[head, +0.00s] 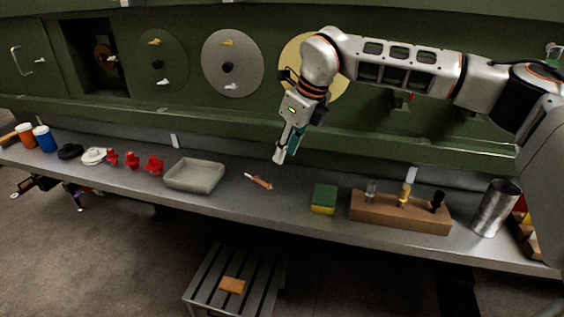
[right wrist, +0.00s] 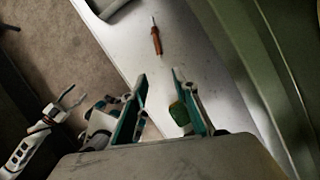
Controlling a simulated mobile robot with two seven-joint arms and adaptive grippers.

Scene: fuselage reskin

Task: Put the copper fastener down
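The copper fastener (head: 260,182) lies on its side on the grey bench, its pale thin tip pointing up-left. It also shows in the right wrist view (right wrist: 156,42), beyond my fingertips and touching neither. My right gripper (head: 287,152) is above the bench, a little to the right of and behind the fastener. In the right wrist view its two fingers (right wrist: 160,80) stand apart with nothing gripped between them. My left gripper (right wrist: 75,97) shows at the lower left of the right wrist view, away from the bench, with its fingers apart.
A grey tray (head: 194,175) stands left of the fastener. A green-yellow sponge (head: 323,199) and a wooden block (head: 400,212) holding silver, gold and black fasteners stand right, then a metal cylinder (head: 494,208). Red knobs (head: 153,164) sit left. The green panelled wall (head: 120,75) rises behind.

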